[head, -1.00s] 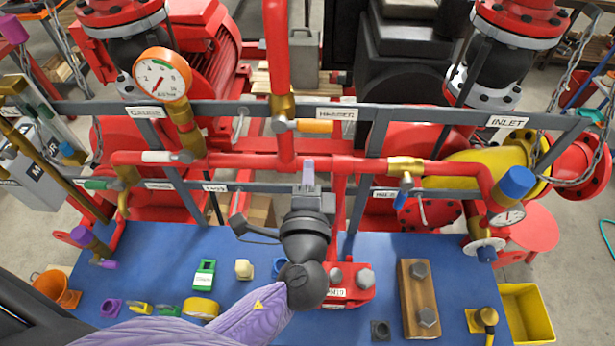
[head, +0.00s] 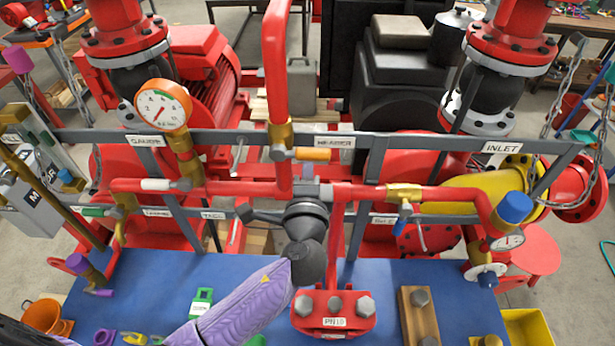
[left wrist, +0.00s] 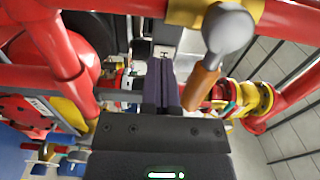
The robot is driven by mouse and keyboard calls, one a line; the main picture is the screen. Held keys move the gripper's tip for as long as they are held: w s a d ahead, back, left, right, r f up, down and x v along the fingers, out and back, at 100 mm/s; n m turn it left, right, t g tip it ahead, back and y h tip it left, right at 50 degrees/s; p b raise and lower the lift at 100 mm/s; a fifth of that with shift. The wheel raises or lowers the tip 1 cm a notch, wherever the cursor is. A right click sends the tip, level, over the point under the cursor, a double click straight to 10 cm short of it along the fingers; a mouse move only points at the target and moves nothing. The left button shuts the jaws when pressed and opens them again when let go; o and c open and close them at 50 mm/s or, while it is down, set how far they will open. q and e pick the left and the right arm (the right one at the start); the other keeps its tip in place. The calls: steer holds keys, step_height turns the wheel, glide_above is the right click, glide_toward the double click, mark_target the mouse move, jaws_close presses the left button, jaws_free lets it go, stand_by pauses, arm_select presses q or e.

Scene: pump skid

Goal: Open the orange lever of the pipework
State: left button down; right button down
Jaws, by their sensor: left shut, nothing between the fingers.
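The orange lever (head: 314,154) lies level along the upper red pipe's brass valve (head: 281,136), its grip pointing right, under the HEADER label. In the left wrist view the orange lever (left wrist: 201,88) is just right of my fingers, its grey hub at the top. My left gripper (head: 312,182) is shut and empty, at the red cross pipe just below the lever. Its closed fingers show in the left wrist view (left wrist: 160,82), beside the lever. I cannot tell whether they touch it. My right gripper is not in view.
Grey rails and red pipes surround the gripper. Other levers are near: white (head: 158,184), green (head: 94,211) and blue (head: 402,220). A pressure gauge (head: 162,106) stands at left. The blue bench (head: 250,285) below holds loose parts and a bolted red flange plate (head: 333,315).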

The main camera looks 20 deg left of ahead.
mark_target(315, 151)
arm_select(q)
steer(key=shift+w+d+r+p, duration=0.1)
steer(key=shift+d+r+p, duration=0.15)
steer(key=shift+r+p, duration=0.4)
steer(key=shift+w+d+r+p, duration=0.1)
steer(key=shift+d+r+p, duration=0.15)
steer(key=shift+r+p, duration=0.35)
step_height(315, 151, up, 2)
steer(key=shift+r+p, duration=0.2)
steer(key=shift+p, duration=0.9)
steer(key=r+p, duration=0.1)
steer(key=a+r+p, duration=0.1)
steer(key=shift+s+r, duration=0.2)
steer(key=shift+r, duration=0.1)
steer(key=shift+s+a+r+p, duration=0.2)
steer(key=shift+a+r+p, duration=0.4)
steer(key=shift+p, duration=0.3)
steer(key=shift+s+a+r+p, duration=0.2)
steer(key=shift+a+r+p, duration=0.15)
steer(key=shift+a, duration=0.35)
steer(key=shift+w+d+f+b, duration=0.2)
steer(key=shift+d+b, duration=0.1)
steer(key=shift+d, duration=0.3)
steer(key=v, duration=0.9)
steer(key=shift+r, duration=0.1)
steer(key=shift+s, duration=0.1)
